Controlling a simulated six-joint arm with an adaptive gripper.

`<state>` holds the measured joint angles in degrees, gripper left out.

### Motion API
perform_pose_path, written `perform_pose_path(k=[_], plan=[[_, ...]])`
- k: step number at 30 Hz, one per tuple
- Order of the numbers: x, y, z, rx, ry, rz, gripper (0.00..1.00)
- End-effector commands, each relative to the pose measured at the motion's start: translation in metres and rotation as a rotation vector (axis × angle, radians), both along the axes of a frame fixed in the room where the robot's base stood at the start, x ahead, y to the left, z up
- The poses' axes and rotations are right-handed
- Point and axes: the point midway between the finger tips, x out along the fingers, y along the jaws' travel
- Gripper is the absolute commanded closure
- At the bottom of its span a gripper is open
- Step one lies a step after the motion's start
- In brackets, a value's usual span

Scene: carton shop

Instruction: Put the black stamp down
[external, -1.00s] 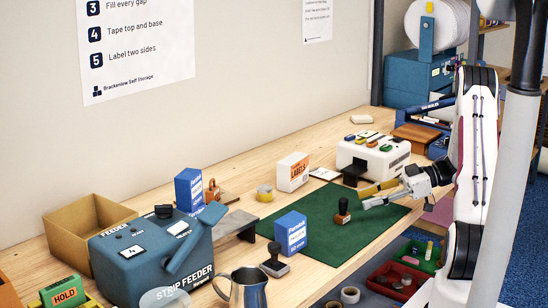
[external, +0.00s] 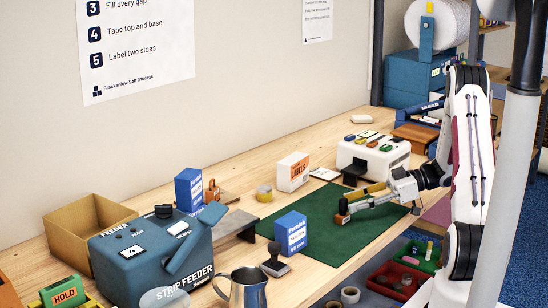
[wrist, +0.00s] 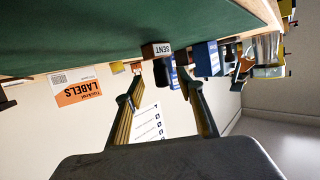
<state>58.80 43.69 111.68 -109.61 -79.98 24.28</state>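A stamp with a dark handle and a wooden base (external: 342,219) stands upright on the green mat (external: 330,245). In the wrist view, which is upside down, its base reads SENT (wrist: 156,50) and its black handle (wrist: 161,74) points away from the mat. My gripper (external: 353,204) is low over the mat at the stamp. In the wrist view the two fingers are apart, with the handle between or just beyond the tips and gaps visible beside it. Another black-handled stamp (external: 274,262) with a dark square base stands on the bench near the metal jug.
A blue box (external: 291,234) stands at the mat's left edge. A white LABELS box (external: 292,172) and a white machine with coloured buttons (external: 372,158) are behind. The metal jug (external: 245,288) and strip feeder (external: 150,262) are at left. Much of the mat is clear.

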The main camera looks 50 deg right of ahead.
Motion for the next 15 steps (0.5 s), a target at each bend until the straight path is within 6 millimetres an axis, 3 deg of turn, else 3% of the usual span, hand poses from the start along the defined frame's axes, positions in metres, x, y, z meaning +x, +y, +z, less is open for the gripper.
perform_pose_path(k=[9, 15], plan=[[0.021, 0.025, -0.006, 0.000, 0.000, 0.002, 0.62], [0.025, 0.028, -0.007, 0.000, 0.000, -0.001, 0.62]])
